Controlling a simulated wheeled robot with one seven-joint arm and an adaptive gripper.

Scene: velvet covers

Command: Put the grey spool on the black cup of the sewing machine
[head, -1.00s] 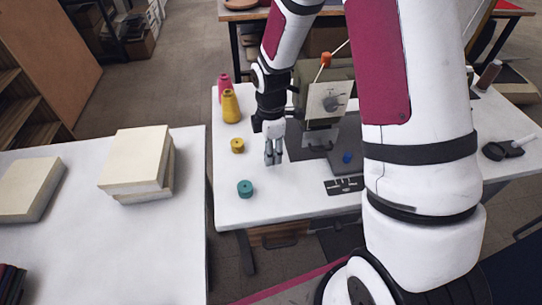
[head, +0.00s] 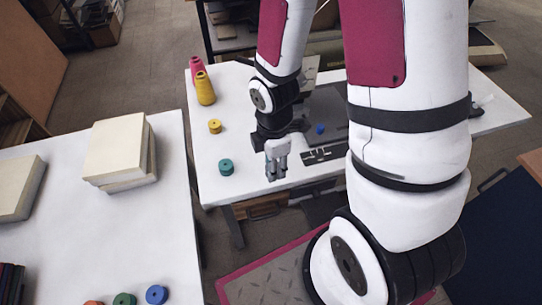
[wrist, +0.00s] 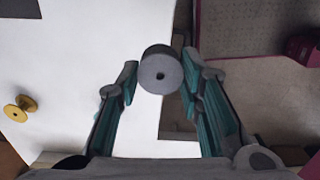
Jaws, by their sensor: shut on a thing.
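The grey spool (wrist: 161,70) sits between the fingertips of my gripper (wrist: 160,78) in the wrist view, its round end with the centre hole facing the camera. My gripper is shut on it. In the head view my gripper (head: 277,172) hangs over the front edge area of the white table, right of a teal spool; the grey spool is not clear there. The sewing machine (head: 327,112) stands behind my gripper, mostly hidden by my arm. I cannot make out its black cup.
The teal spool (head: 226,167), a small yellow spool (head: 215,126), and yellow (head: 204,88) and pink (head: 197,68) cones stand on the table's left side. A blue piece (head: 320,128) lies by the machine. Another white table (head: 60,230) holds pale blocks (head: 115,150) and several spools.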

